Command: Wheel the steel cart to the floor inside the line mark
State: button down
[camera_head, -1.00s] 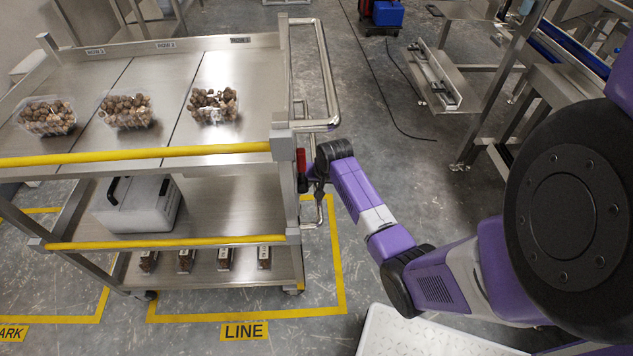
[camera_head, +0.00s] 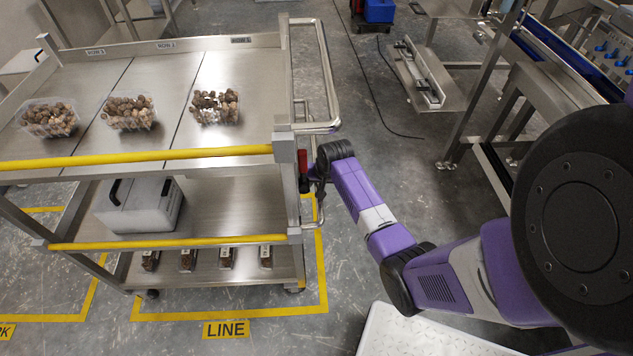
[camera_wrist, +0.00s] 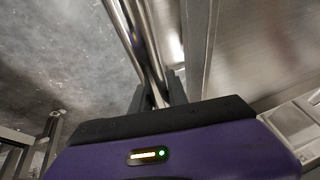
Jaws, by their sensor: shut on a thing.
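The steel cart (camera_head: 230,205) has three shelves with yellow front rails and a tubular handle (camera_head: 329,85) on its right side. My gripper (camera_head: 318,188) is at the cart's right end. The wrist view shows my gripper (camera_wrist: 160,92) with its fingers closed around a steel handle bar (camera_wrist: 143,45). The line mark is a yellow floor outline (camera_head: 322,275) with a LINE label (camera_head: 227,329) at its front. The cart's visible lower right end stands inside the outline's right edge. The cart hides the outline's back part and most of its inside.
Three clear trays of mushrooms (camera_head: 215,106) sit on the top shelf, and a grey box (camera_head: 140,205) is on the middle one. Another yellow outline (camera_head: 45,317) lies to the left. Steel frames (camera_head: 470,110) stand at right. A black cable crosses the floor behind.

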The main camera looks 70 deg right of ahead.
jog(key=c, duration=1.2)
grip_release()
jog(key=p+v, duration=0.1)
jog(key=v, duration=0.6)
jog(key=shift+s+a+r+p, duration=0.1)
jog(key=shift+a+r+p, duration=0.05)
jog(key=shift+r+p, duration=0.15)
